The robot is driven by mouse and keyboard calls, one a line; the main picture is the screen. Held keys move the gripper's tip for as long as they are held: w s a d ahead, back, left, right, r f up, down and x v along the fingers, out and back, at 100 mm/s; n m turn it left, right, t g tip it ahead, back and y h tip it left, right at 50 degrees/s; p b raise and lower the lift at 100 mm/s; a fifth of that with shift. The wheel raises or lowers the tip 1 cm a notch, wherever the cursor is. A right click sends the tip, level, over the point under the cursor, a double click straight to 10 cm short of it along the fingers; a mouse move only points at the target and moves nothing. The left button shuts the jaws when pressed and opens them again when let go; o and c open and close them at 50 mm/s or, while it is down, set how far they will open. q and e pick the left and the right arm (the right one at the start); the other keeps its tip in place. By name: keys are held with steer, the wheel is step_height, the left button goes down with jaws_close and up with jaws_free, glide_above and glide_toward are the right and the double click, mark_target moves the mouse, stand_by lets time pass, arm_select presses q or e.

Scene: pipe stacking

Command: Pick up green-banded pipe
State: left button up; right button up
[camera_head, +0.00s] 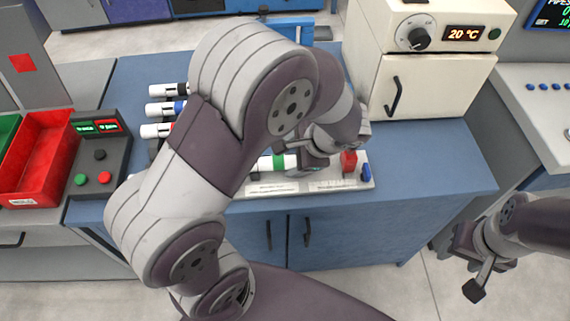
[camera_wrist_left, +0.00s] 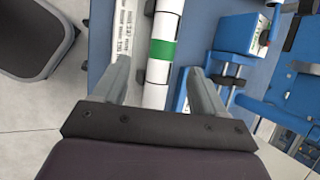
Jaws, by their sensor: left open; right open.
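The green-banded pipe (camera_head: 279,162) is white with a green band and lies on the white board at the front of the blue bench, partly hidden by my left arm. In the left wrist view the pipe (camera_wrist_left: 163,50) runs between the two fingers of my left gripper (camera_wrist_left: 159,68), with the band just past the fingertips. In the head view my left gripper (camera_head: 306,166) is at the pipe's right part, its fingers mostly hidden. It is open; contact cannot be told. My right gripper (camera_head: 469,266) is open and empty at the lower right, away from the bench, over the floor.
Several other pipes (camera_head: 165,108) lie at the bench's left, partly behind my left arm. A red block (camera_head: 349,161) stands on the white board (camera_head: 268,190). A cream oven (camera_head: 436,85) stands behind right. A button box (camera_head: 97,165) and red bin (camera_head: 38,158) are left.

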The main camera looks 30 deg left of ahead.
mark_target(281, 160)
arm_select(q)
steer(key=x, duration=0.7)
steer(key=shift+w+a+f, duration=0.15)
steer(key=shift+w+a, duration=0.1)
steer(key=shift+w, duration=0.05)
steer(key=shift+s+d, duration=0.1)
steer(key=shift+c, duration=1.2)
steer(key=c, duration=0.9)
